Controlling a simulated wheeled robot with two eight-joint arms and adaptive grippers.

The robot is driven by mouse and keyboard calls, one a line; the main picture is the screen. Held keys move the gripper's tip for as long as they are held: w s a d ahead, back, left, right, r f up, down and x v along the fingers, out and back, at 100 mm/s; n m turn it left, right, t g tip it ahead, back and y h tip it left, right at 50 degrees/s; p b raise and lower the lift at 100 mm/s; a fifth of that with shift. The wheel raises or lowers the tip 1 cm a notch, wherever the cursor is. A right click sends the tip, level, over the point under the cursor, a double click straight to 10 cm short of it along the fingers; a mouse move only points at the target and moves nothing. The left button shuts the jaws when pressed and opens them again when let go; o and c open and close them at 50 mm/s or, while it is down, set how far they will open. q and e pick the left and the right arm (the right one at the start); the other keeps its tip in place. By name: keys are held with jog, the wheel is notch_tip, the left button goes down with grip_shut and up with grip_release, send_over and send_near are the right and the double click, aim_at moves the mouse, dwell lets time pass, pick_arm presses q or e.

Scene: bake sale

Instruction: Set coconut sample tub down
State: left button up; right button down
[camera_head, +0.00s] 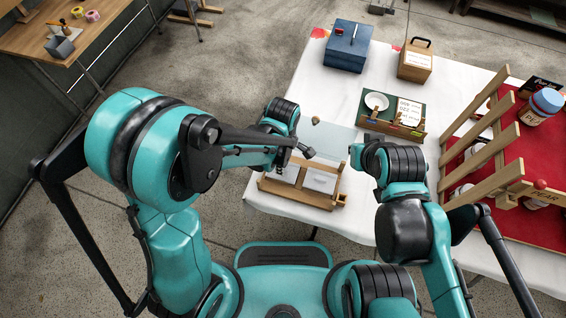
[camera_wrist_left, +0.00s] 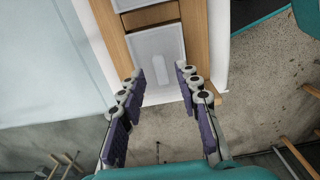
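A wooden tray (camera_head: 310,197) stands near the front left corner of the white-covered table and holds whitish tubs (camera_head: 321,180). I cannot tell by label which is coconut. In the left wrist view, one pale tub (camera_wrist_left: 160,52) sits in a compartment of the wooden tray (camera_wrist_left: 197,35), and part of another shows at the top edge. My left gripper (camera_head: 306,152) is over the tray; in the wrist view its fingers (camera_wrist_left: 162,88) are apart, near the tray's end, with no object clearly gripped. My right gripper (camera_head: 356,160) is beside the tray's right side, its fingers mostly hidden.
A translucent panel (camera_head: 335,138) stands behind the tray. A green board with a dish and card (camera_head: 395,112), a blue box (camera_head: 347,47) and a wooden box (camera_head: 414,62) are further back. A slatted wooden rack (camera_head: 483,150) is at right. Bare white cloth (camera_head: 310,85) lies at back left.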

pick_arm(q)
notch_tip(320, 180, up, 11)
jog(key=p, duration=0.4)
jog(key=s+a+r+m+t, duration=0.2)
jog(key=a+r+m+t, duration=0.1)
jog(key=a+r+m, duration=0.2)
jog(key=s+a+r+m+t, duration=0.3)
jog(key=a+m, duration=0.6)
jog(key=a, duration=0.3)
jog(key=shift+s+a+r+t, duration=0.15)
jog(key=shift+a+r+t, duration=0.35)
jog(key=shift+r, duration=0.85)
jog(key=shift+d, duration=0.1)
